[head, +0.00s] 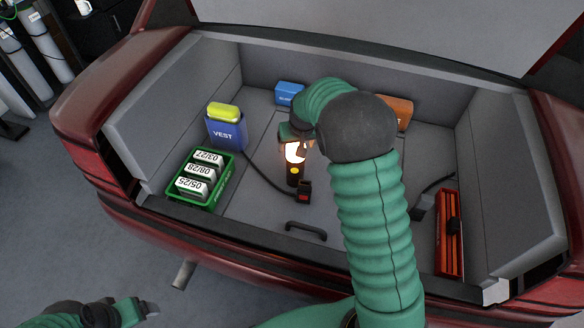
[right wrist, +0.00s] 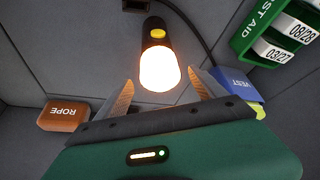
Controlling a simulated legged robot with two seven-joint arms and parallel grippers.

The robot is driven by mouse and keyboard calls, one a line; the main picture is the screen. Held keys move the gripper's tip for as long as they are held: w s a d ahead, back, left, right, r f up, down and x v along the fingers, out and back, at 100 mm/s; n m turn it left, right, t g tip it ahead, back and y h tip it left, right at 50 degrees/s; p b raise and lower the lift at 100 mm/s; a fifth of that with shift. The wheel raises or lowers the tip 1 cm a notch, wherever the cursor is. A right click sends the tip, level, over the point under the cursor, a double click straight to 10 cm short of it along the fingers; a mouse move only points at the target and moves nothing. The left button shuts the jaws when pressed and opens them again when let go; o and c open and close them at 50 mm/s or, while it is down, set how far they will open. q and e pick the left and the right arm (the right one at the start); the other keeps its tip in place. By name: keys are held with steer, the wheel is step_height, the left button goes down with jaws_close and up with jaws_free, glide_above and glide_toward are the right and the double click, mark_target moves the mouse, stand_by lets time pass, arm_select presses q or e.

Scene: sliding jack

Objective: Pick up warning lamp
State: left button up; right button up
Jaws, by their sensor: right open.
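The warning lamp (head: 293,176) stands on the car trunk floor, with a dark body, a yellow button and a glowing top. In the right wrist view the lamp (right wrist: 158,68) has its lit end towards my right gripper (right wrist: 161,76). The two fingers are apart, one on each side of the glowing part, and I cannot tell whether they touch it. In the head view my right arm comes over the lamp and hides part of its top and most of that gripper. My left gripper (head: 146,309) is at the lower left, outside the trunk; its jaws are unclear.
A blue VEST box (head: 226,132) and a green crate (head: 213,200) of dated packs stand left of the lamp. A black strap with a buckle (head: 304,192) lies close by. An orange ROPE box (head: 401,112) and blue box (head: 289,94) are behind; a red tool (head: 449,234) lies right.

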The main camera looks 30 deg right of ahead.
mark_target(293, 161)
steer(key=f, duration=0.1)
steer(key=d+f, duration=0.1)
steer(key=f, duration=0.1)
steer(key=w+d+f, duration=0.1)
steer(key=shift+w+f+b, duration=0.1)
steer(key=shift+f+b, duration=0.05)
steer(key=shift+b, duration=0.2)
steer(key=shift+w+a+f, duration=0.3)
steer(key=shift+a+f, duration=0.15)
steer(key=shift+f, duration=0.1)
steer(key=shift+w+a+f, duration=0.3)
steer(key=shift+a+f, duration=0.15)
steer(key=shift+f, duration=0.05)
steer(key=shift+a, duration=0.1)
steer(key=shift+d, duration=0.35)
steer(key=shift+c, duration=1.2)
steer(key=shift+d+f, duration=0.15)
steer(key=shift+d, duration=0.25)
steer(key=c, duration=0.5)
steer(key=shift+c, duration=1)
steer(key=shift+a, duration=0.5)
jaws_close()
arm_select(q)
steer(key=shift+d+f, duration=0.45)
steer(key=shift+f, duration=0.1)
arm_select(e)
steer(key=shift+d, duration=0.1)
